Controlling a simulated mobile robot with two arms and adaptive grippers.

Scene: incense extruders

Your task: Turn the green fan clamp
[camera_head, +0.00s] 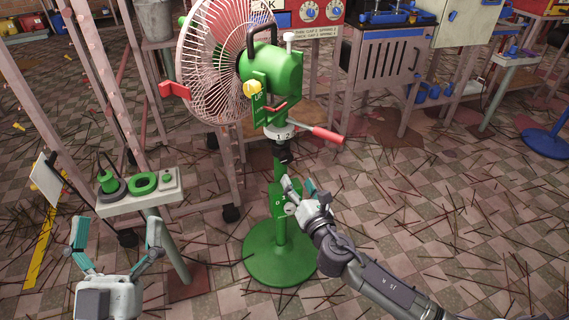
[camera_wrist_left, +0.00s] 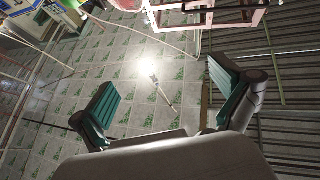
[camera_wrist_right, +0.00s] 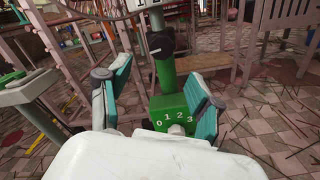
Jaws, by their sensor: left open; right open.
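The green fan (camera_head: 272,68) with a white cage stands on a green post over a round green base (camera_head: 281,258). A red-handled lever (camera_head: 322,133) sticks out right beside a white numbered collar (camera_head: 280,133), with a black knob (camera_head: 284,156) below. Lower on the post is a green block (camera_wrist_right: 172,108) marked 0 to 3, with a small grey knob (camera_wrist_right: 177,130). I cannot tell which part is the clamp. My right gripper (camera_head: 302,190) is open, its fingers at either side of the block in the right wrist view. My left gripper (camera_head: 116,238) is open and empty, lower left.
A small stand (camera_head: 140,196) with green round parts is just beyond my left gripper. A pink frame rises at the left.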

